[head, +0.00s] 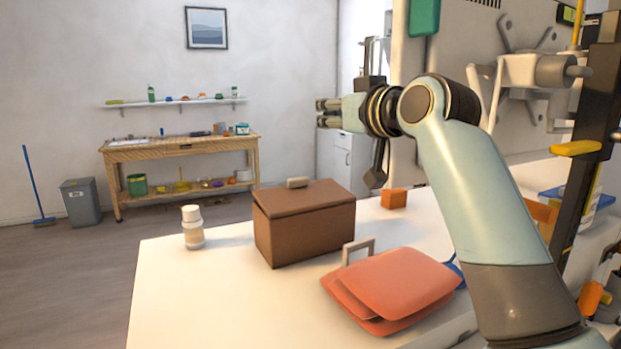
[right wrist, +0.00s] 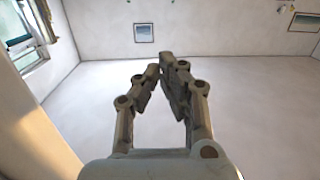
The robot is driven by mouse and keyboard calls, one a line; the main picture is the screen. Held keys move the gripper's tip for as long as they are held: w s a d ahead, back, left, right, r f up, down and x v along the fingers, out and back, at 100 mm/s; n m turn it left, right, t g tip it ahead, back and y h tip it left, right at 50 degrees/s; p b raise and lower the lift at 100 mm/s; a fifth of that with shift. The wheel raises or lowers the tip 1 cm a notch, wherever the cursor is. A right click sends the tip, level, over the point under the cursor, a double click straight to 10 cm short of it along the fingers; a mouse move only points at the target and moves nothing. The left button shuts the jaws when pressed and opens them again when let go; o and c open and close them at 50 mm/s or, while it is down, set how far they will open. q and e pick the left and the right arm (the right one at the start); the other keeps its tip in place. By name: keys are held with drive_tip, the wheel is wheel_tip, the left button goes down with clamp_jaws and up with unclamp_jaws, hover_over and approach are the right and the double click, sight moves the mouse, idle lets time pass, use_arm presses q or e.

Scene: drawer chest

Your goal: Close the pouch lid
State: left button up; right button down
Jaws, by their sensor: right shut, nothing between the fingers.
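A salmon-red pouch (head: 402,284) lies on the white table in the head view, with a pale handle (head: 357,250) standing up behind it. Its broad upper flap lies over a lower layer that shows at the left and front edges; I cannot tell whether the flap is fully down. My right gripper (head: 320,113) is raised well above the table, behind and to the left of the pouch, pointing left. Its fingers are shut and empty; the fingertips also show in the right wrist view (right wrist: 166,66) against the bare wall. My left gripper is not in view.
A brown lidded box (head: 305,228) stands behind the pouch, with a white-capped bottle (head: 193,228) to its left and an orange block (head: 394,199) to its right. The table's front left (head: 220,310) is clear. My right arm spans the right side.

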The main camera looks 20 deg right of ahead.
wheel_tip(320, 180, down, 5)
drive_tip(key=s+b, duration=0.2)
hover_over(304, 192)
wheel_tip(304, 192, down, 2)
drive_tip(key=shift+f+p, duration=0.25)
drive_tip(key=shift+p, duration=0.05)
wheel_tip(304, 192, down, 3)
drive_tip(key=shift+r, duration=0.2)
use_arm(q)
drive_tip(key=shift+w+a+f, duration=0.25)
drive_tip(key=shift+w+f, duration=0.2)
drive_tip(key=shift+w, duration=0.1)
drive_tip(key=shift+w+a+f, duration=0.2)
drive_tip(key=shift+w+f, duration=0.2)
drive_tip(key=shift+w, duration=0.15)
use_arm(e)
drive_tip(key=shift+f, duration=0.6)
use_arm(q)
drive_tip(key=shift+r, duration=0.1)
